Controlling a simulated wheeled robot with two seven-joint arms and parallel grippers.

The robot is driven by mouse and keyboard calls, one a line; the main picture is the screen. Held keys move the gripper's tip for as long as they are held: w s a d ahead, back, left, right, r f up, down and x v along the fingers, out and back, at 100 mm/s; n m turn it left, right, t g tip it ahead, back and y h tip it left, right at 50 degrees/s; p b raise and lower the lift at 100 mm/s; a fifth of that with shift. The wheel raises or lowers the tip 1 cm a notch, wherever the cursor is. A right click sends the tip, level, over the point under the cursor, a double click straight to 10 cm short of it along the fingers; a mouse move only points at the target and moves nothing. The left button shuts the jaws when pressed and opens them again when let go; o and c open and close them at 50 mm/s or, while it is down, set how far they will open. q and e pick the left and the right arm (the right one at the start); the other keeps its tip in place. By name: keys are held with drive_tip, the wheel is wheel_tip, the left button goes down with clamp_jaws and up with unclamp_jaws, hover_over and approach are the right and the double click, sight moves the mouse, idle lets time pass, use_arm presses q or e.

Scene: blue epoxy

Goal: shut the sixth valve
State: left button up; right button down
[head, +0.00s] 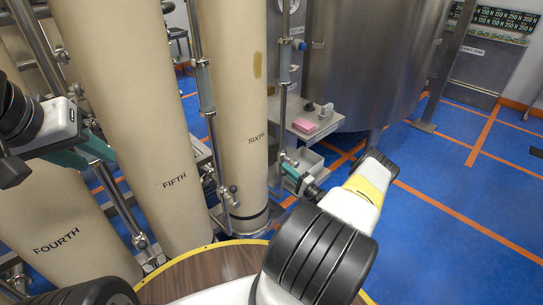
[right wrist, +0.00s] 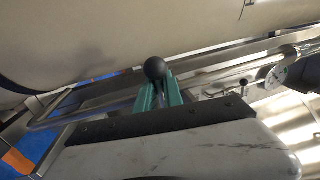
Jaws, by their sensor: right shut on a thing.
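The beige column marked SIXTH (head: 232,90) stands in the middle of the head view, with a thin steel pipe (head: 284,105) along its right side. My right gripper (head: 290,171) is at the lower part of that pipe. In the right wrist view its teal fingers (right wrist: 158,92) are shut on a round black knob (right wrist: 155,68), which I take as the sixth valve's handle end. The valve body is mostly hidden behind the fingers in the head view. My left gripper (head: 82,152) is at the left, in front of the fourth and fifth columns; its teal fingers look apart and empty.
Columns marked FIFTH (head: 150,120) and FOURTH (head: 50,210) stand to the left. Another small valve (head: 230,190) is on the pipe left of the sixth column. A shelf (head: 325,122) with a pink block (head: 304,125) and a large steel tank (head: 365,60) are behind. Blue floor is clear at right.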

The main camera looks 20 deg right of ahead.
drive_tip(key=shift+a+f, duration=0.1)
drive_tip(key=shift+a, duration=0.1)
drive_tip(key=c, duration=1.5)
unclamp_jaws()
drive_tip(key=shift+d, duration=0.1)
drive_tip(key=shift+s, duration=0.15)
drive_tip(key=v, duration=0.7)
drive_tip(key=shift+s+f, duration=0.1)
drive_tip(key=shift+s, duration=0.15)
drive_tip(key=shift+d, duration=0.1)
